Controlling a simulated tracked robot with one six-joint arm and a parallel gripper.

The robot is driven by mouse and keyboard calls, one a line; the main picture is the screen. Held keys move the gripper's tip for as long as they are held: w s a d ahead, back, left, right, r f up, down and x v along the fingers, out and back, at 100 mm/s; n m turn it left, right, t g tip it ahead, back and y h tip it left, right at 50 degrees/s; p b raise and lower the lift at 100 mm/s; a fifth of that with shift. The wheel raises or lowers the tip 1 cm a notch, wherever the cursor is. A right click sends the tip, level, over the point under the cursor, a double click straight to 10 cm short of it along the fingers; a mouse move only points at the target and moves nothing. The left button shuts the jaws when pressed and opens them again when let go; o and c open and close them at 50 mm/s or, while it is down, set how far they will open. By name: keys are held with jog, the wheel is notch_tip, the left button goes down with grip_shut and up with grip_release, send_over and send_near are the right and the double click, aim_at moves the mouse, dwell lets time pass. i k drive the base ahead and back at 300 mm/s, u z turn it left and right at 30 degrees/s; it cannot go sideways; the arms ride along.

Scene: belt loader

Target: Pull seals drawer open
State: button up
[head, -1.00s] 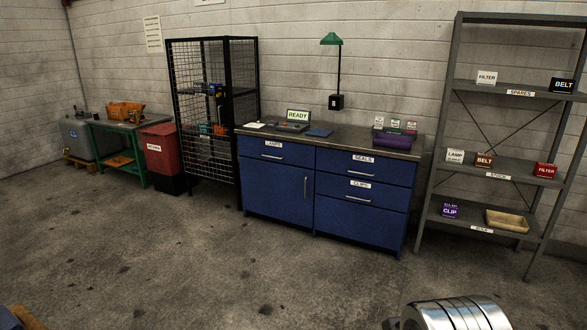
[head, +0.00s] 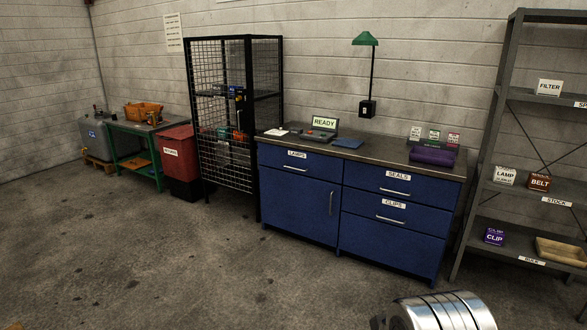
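The seals drawer (head: 383,181) is the top right drawer of the blue cabinet (head: 300,206). It carries a white SEALS label (head: 398,175) and a horizontal metal handle (head: 394,191). The drawer looks shut, its front flush with the cabinet. The clips drawer (head: 370,205) lies directly below it and the lamps drawer (head: 320,165) is to its left; both look shut. My gripper is not in view. A silvery rounded part at the bottom right seems to be part of my arm.
A grey shelf rack (head: 487,150) stands to the right of the cabinet. A black mesh cage (head: 222,150) and a red bin (head: 180,155) stand to its left. A purple item (head: 432,155) lies on the worktop. The floor before the cabinet is clear.

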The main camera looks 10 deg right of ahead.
aim_at(431, 191)
jog(key=u, duration=0.05)
jog(key=i, duration=1.8)
jog(key=z, duration=0.4)
jog(key=i, duration=2)
jog(key=z, duration=0.3)
